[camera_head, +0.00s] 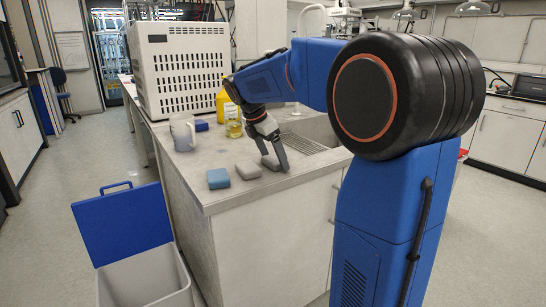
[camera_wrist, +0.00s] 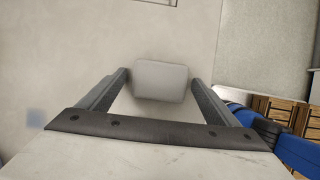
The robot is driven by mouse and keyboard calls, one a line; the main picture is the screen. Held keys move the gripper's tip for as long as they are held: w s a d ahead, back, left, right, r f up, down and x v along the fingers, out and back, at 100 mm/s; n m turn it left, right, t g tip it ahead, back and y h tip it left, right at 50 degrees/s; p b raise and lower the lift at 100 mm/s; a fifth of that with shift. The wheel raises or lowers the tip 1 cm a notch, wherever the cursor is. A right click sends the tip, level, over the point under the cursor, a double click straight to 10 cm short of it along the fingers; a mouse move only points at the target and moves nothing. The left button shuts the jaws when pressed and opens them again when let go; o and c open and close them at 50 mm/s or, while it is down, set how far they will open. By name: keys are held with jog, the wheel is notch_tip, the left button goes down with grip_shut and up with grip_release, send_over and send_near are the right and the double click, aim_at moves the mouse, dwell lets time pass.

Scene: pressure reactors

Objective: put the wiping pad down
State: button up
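A light grey pad (camera_head: 248,170) lies flat on the countertop near its front corner. A blue pad (camera_head: 218,178) lies to its left. My gripper (camera_head: 273,163) is low over the counter, just right of the grey pad in the head view. In the wrist view a pale grey pad (camera_wrist: 160,80) shows between the two spread fingertips of my gripper (camera_wrist: 160,78), with narrow gaps on both sides. The gripper appears open and holds nothing. Which pad is the wiping pad cannot be told from its looks alone.
A frosted mug (camera_head: 183,132), a yellow bottle (camera_head: 226,105) and a small beaker (camera_head: 234,129) stand behind on the counter (camera_head: 215,200). A sink (camera_head: 305,143) is at the right. A bin with a blue lid (camera_head: 122,222) stands on the floor at the left.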

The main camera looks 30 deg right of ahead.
jog(key=shift+r, duration=0.1)
jog(key=v, duration=1.2)
jog(key=shift+a, duration=0.1)
jog(key=s+a+f+m+t+y, duration=0.1)
jog(key=s+a+f+m, duration=0.2)
jog(key=s+f+m, duration=0.3)
jog(key=s+a+f+m+t+y, duration=0.2)
jog(key=s+a+f+m, duration=0.2)
jog(key=s+f, duration=0.6)
jog(key=s+a+f+m+t+y, duration=0.1)
jog(key=s+a+f+m, duration=0.2)
jog(key=s+f+m, duration=0.5)
jog(key=s, duration=0.6)
jog(key=shift+a+t, duration=0.2)
jog(key=shift+t, duration=0.1)
jog(key=shift+o, duration=0.5)
jog(key=shift+r, duration=0.1)
